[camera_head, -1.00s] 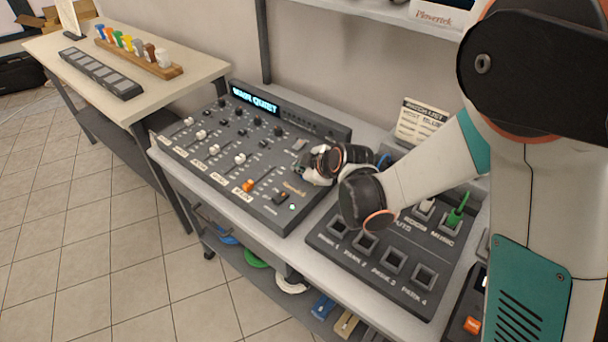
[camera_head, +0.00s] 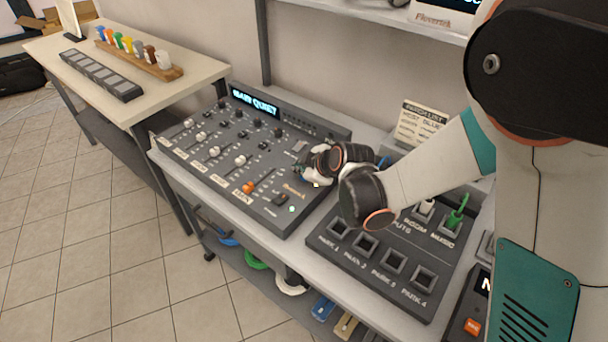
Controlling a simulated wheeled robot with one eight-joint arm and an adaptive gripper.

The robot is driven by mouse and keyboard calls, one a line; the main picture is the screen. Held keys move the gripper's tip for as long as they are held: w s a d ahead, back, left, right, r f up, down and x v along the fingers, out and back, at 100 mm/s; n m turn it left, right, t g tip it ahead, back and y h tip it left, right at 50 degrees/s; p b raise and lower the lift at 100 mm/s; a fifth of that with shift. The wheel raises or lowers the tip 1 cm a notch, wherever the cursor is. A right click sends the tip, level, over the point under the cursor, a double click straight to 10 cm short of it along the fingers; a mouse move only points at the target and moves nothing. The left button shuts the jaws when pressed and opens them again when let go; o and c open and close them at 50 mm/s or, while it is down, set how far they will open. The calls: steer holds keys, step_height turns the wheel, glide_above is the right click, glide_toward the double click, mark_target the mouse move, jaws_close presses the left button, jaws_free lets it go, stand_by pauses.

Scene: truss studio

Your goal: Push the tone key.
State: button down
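The mixing console (camera_head: 215,170) is a dark grey sloped panel with knobs, faders and a lit display (camera_head: 255,101) whose text ends in "QUIET". A grey key (camera_head: 300,146) shows near its upper right. A dark key (camera_head: 281,198) sits at the lower right beside a small lit green lamp (camera_head: 292,208). I cannot read which key is marked tone. My gripper (camera_head: 308,168) is low over the console's right side, close to the panel. My wrist hides part of it, and I cannot tell whether its fingers touch a key or are open.
A patch box (camera_head: 325,255) with several square sockets and a green plug (camera_head: 456,215) lies right of the console. A small sign (camera_head: 420,122) stands behind it. A shelf (camera_head: 350,12) hangs above. A side table (camera_head: 120,90) stands at the left, with open floor in front.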

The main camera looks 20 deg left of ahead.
steer(key=shift+r+p, duration=1.75)
steer(key=shift+r, duration=1.2)
